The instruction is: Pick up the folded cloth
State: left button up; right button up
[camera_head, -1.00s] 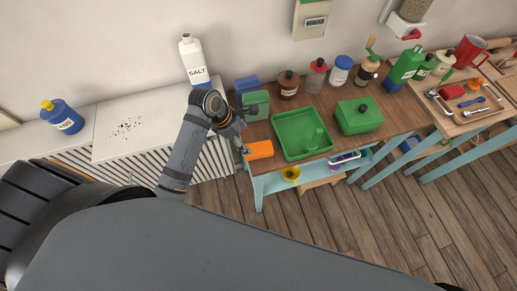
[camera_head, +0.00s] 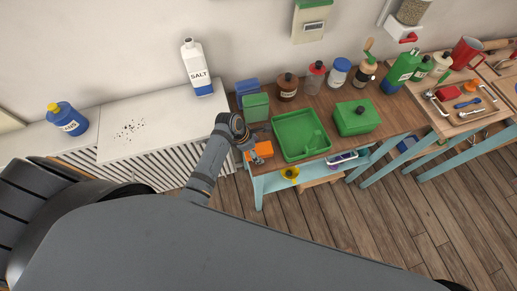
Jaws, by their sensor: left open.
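A flat orange piece (camera_head: 265,149), which may be the folded cloth, lies at the front left corner of the wooden table (camera_head: 378,106). It is too small to make out any folds. My left gripper (camera_head: 253,154) is open, with its fingers directly over the orange piece, hiding part of it. I cannot tell whether the fingers touch it. My right gripper is not in view.
A green box (camera_head: 255,107) and a blue box (camera_head: 247,88) stand just behind the gripper. A green tray (camera_head: 284,149) lies close to its right. A salt bottle (camera_head: 197,72) stands on the white cabinet (camera_head: 155,106) to the left.

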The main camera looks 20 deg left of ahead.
pick_arm(q)
jog(key=c, duration=1.2)
jog(key=shift+r, duration=0.1)
jog(key=shift+c, duration=0.2)
